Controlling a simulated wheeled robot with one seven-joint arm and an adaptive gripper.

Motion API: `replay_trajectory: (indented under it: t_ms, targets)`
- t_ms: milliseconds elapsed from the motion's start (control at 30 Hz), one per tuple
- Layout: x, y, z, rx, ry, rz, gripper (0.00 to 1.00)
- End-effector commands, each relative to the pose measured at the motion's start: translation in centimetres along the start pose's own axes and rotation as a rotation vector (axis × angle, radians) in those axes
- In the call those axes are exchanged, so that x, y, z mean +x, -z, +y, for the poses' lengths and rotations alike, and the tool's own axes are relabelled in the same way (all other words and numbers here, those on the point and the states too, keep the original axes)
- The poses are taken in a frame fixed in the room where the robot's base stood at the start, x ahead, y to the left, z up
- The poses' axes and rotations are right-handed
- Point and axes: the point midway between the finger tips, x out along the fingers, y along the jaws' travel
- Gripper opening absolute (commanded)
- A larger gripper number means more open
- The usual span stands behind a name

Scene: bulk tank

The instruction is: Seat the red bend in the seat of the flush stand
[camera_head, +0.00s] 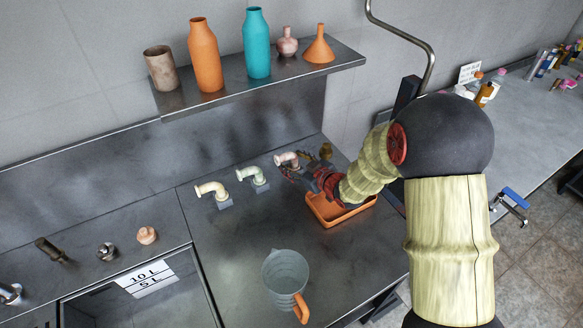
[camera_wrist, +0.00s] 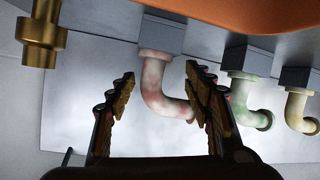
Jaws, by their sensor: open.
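The red bend (camera_wrist: 158,88) is a pale, red-mottled elbow pipe standing on a grey block. In the head view the red bend (camera_head: 287,158) is the rightmost of three bends, partly behind my gripper. My gripper (camera_wrist: 160,85) is open, with its fingers on either side of the bend in the wrist view. The right finger overlaps part of the bend's curve; I cannot tell whether they touch. In the head view my gripper (camera_head: 300,172) is low over the counter. A brass fitting (camera_wrist: 40,40) stands beyond the left finger; I cannot tell whether it is the flush stand.
A green bend (camera_head: 253,176) and a cream bend (camera_head: 212,190) stand to the left on blocks. An orange tray (camera_head: 322,218) lies beneath my wrist. A jug (camera_head: 287,272) stands in front, a sink (camera_head: 150,295) at left. A shelf (camera_head: 180,103) with bottles overhangs behind.

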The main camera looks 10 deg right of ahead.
Motion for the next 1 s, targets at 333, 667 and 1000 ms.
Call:
replay_trajectory:
  t_ms: [333,667,1000]
  targets:
    - [1.38,0.01,0.0,0.001,-0.001,-0.001,0.51]
    - [1.36,-0.01,0.0,0.001,-0.001,-0.001,0.32]
    - [1.36,-0.02,-0.03,0.001,0.0,-0.001,0.13]
